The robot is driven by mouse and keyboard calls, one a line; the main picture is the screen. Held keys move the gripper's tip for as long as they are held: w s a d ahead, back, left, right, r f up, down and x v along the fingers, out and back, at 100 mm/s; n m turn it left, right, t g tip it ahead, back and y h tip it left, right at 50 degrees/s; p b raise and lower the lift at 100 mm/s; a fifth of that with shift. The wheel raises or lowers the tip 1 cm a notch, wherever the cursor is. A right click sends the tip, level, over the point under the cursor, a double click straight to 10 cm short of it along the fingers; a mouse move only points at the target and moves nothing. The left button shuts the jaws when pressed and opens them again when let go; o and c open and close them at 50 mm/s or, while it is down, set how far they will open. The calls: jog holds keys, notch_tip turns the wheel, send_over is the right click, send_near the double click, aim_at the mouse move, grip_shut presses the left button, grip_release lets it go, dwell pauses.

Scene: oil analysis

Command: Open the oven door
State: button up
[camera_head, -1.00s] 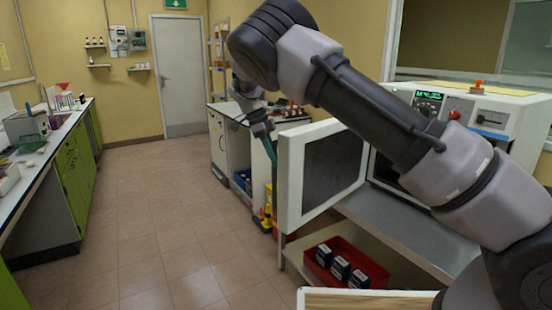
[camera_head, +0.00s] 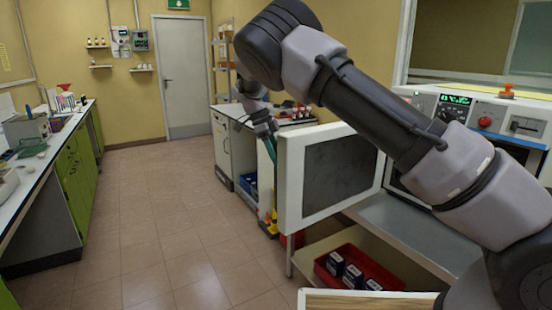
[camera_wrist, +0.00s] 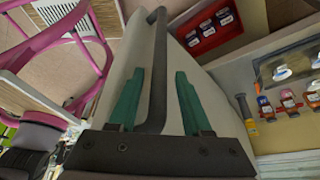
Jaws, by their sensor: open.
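The oven (camera_head: 530,112) is a white appliance at the right of the head view, partly hidden by my arm. Its door (camera_head: 288,190), white-framed with a dark window, stands swung out wide to the left. In the wrist view the door's dark bar handle (camera_wrist: 159,60) runs between the two green fingers of my gripper (camera_wrist: 161,75). The fingers are apart, one on each side of the bar, with a clear gap at the right finger. In the head view my gripper (camera_head: 270,148) is at the door's outer left edge, where the handle is hidden.
A red crate (camera_head: 398,283) with dark boxes sits on the shelf below the oven. A green-fronted bench (camera_head: 72,165) runs along the left. The tiled floor between is clear. A pink-framed chair (camera_wrist: 62,38) shows in the wrist view.

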jog(key=shift+r, duration=0.1)
jog(key=v, duration=1)
jog(key=shift+r, duration=0.3)
jog(key=shift+a, duration=0.1)
